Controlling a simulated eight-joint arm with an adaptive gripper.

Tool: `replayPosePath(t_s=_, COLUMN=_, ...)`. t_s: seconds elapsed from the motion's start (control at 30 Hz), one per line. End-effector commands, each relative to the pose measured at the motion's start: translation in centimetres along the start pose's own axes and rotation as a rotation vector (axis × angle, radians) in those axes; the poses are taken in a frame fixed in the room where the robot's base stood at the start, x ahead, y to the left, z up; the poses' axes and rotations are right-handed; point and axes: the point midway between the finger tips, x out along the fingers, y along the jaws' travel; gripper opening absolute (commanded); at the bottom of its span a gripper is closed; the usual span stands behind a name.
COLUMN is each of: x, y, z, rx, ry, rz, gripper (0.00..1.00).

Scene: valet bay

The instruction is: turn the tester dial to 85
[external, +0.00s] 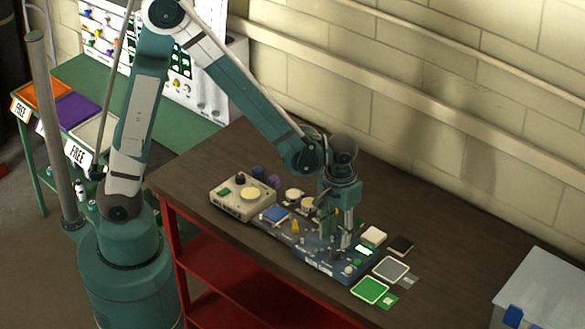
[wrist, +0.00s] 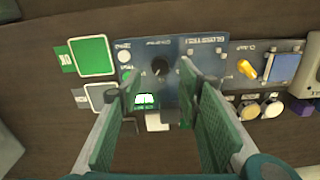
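The tester is a blue-grey panel (wrist: 198,50) on the bench, with upside-down lettering in the wrist view; it also shows in the external view (external: 322,262). Its dial (wrist: 160,66) is a dark round knob with a pale mark, just beyond my fingertips in the wrist view. A lit green display (wrist: 146,100) sits beside the dial; its reading is too small to make out. My gripper (wrist: 170,90) is open and empty, its two green-padded fingers apart above the panel. In the external view my gripper (external: 345,238) points down over the tester and partly hides it.
A green framed pad (external: 369,290) and a grey one (external: 391,270) lie right of the tester. A yellow lever (wrist: 246,68) and a blue square (wrist: 284,67) are on the panel's other side. A beige box (external: 242,196) stands left. A pale case (external: 545,295) is at far right.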

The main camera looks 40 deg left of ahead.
Motion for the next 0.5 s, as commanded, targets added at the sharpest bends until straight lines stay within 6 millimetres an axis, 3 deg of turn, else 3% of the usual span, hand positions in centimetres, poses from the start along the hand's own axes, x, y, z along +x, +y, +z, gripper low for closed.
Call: replayPosePath(t_s=0.5, x=4.5, y=0.0, z=0.0, rx=0.000, ry=0.001, rz=0.000, gripper=0.35)
